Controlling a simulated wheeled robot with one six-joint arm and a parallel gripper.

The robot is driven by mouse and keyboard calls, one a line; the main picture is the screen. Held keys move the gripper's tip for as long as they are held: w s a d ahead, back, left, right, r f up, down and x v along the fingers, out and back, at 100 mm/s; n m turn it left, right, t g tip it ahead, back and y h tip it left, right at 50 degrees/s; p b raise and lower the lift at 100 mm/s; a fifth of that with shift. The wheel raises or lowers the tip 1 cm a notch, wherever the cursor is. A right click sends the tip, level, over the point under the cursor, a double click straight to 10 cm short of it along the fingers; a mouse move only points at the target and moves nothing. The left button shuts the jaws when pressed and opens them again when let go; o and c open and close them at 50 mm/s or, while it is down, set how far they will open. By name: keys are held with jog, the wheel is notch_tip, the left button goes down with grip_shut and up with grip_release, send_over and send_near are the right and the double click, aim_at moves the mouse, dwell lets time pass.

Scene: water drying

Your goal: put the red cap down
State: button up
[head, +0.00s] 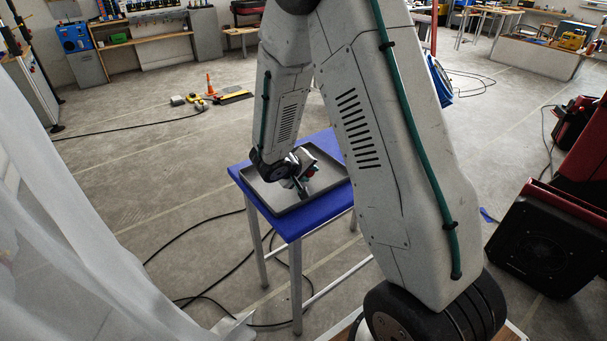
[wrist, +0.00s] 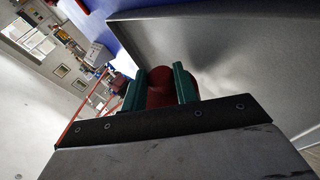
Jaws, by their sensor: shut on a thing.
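The red cap (wrist: 159,88) shows in the wrist view between the two green fingers of my gripper (wrist: 160,90), which is shut on it. In the head view my gripper (head: 301,186) is over the grey tray (head: 276,204), and only a small bit of red shows there. The tray also fills much of the wrist view (wrist: 240,50), close behind the cap. The tray lies on a blue table (head: 242,184). I cannot tell whether the cap touches the tray floor. My arm hides part of the tray and table.
A white curtain (head: 70,220) hangs at the left. Black cables (head: 200,300) lie on the floor by the table legs. A red and black machine (head: 545,240) stands at the right.

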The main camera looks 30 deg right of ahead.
jog(key=shift+w+a+f, duration=0.15)
jog(key=shift+a+f, duration=0.3)
jog(key=shift+a, duration=0.05)
jog(key=shift+f, duration=0.1)
jog(key=o, duration=1)
jog(key=shift+d, duration=0.1)
